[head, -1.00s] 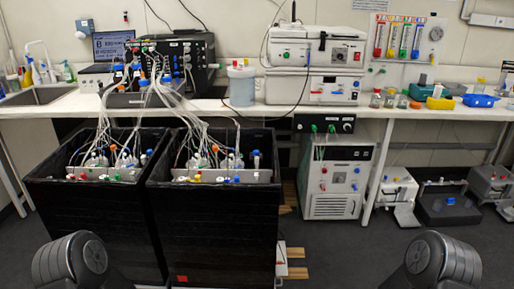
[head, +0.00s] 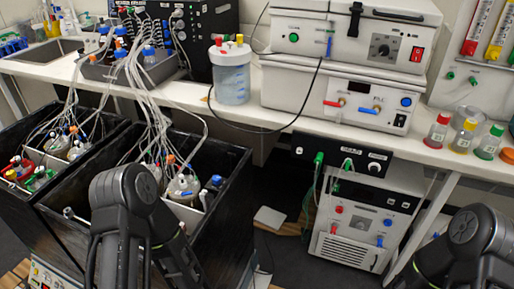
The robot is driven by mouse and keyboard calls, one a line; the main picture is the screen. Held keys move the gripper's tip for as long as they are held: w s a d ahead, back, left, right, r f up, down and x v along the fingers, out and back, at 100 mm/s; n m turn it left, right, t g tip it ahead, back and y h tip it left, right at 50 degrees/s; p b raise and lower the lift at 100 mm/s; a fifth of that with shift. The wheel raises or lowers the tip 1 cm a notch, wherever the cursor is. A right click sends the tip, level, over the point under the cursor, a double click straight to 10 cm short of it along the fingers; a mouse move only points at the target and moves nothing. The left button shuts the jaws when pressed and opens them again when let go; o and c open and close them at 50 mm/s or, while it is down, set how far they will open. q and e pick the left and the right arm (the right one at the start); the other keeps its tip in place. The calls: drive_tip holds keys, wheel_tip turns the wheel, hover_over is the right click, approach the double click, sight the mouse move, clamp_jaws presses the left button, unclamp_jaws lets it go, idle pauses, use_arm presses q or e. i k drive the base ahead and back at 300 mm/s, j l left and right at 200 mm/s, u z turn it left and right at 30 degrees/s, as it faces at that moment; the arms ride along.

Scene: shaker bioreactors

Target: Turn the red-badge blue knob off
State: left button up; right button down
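Several blue knobs or caps show, and I cannot make out a red badge on any of them. One blue knob (head: 405,101) is on the right of the white instrument on the bench. A blue lever (head: 370,110) sits beside a red one on its front. Two more blue knobs, an upper one (head: 388,222) and a lower one (head: 380,241), are on the white cabinet under the bench. A blue cap (head: 217,181) shows inside the right black tub. My two arms rise from the bottom edge, left and right. Neither gripper shows.
The right black tub (head: 232,225) stands low at left, full of tubes, with the other tub beside it. A clear container (head: 231,80) and several coloured bottles stand on the white bench (head: 200,97). A black cable hangs over the bench edge.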

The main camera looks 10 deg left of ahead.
sight(216, 179)
drive_tip(key=i+l, duration=0.25)
drive_tip(key=i+l+u, duration=0.1)
drive_tip(key=i+l, duration=0.15)
drive_tip(key=l, duration=0.25)
drive_tip(key=i+l, duration=0.2)
drive_tip(key=l, duration=0.2)
drive_tip(key=i+u, duration=0.05)
